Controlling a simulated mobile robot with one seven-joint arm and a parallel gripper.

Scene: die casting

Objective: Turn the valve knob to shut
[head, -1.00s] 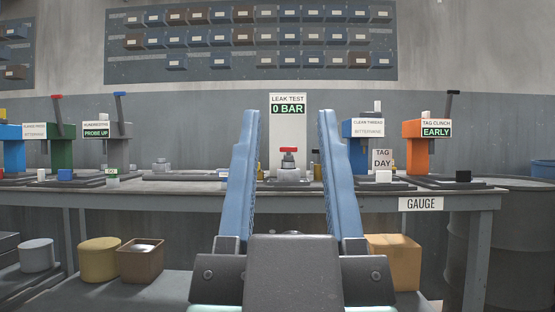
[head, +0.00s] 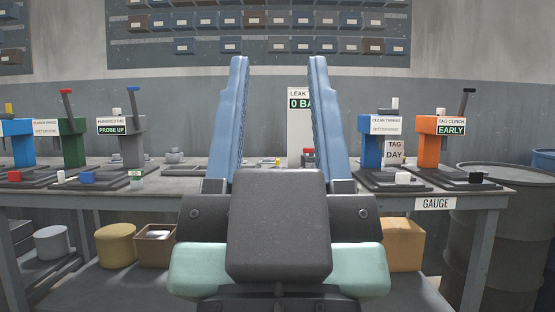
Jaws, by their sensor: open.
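The red valve knob (head: 308,151) sits low in front of the white leak test panel (head: 297,130) on the bench. Only part of the knob shows, just left of my right finger; the rest and its base are hidden behind my gripper. The panel's sign is partly covered by that finger and reads "LEAK" and "0 BA". My gripper (head: 278,75) is open and empty, its two blue fingers pointing up and forward. It is nearer to me than the knob and apart from it, with the knob toward the right side of the gap.
The grey bench (head: 500,198) holds an orange tag clinch press (head: 428,150), a blue clean thread press (head: 369,155) and several presses at left. A dark drum (head: 505,230) stands at right. Boxes lie on the lower shelf. The space above the bench between the presses is clear.

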